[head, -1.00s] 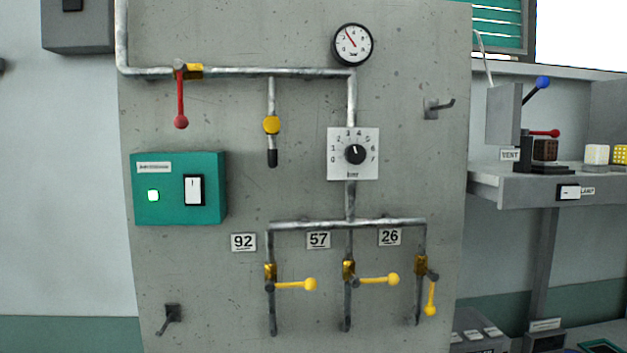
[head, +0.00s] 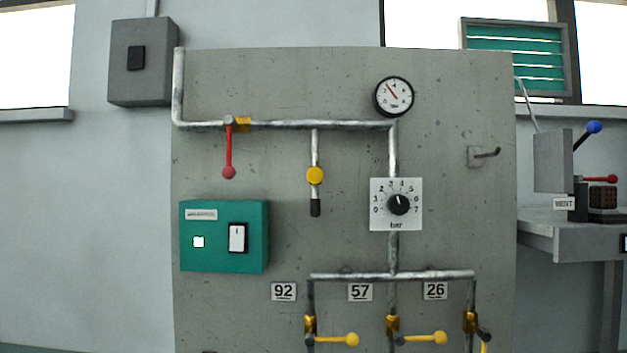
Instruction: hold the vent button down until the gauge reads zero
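The round gauge (head: 394,97), with a white face and black rim, is at the top of the grey panel. Its needle points to the upper left, off to one side; the exact reading is too small to tell. A yellow round button (head: 315,175) sits on a short pipe that drops from the upper pipe and ends in a black outlet. No label shows beside it. A small label that seems to read VENT (head: 564,203) is on the shelf unit at the right. My gripper is not in view.
The panel (head: 470,150) carries a red-handled valve (head: 229,150), a bar dial (head: 398,204), a teal switch box (head: 224,236) and yellow-handled valves (head: 340,340) below. A hook (head: 485,153) sticks out at right. A shelf (head: 575,240) with levers stands further right.

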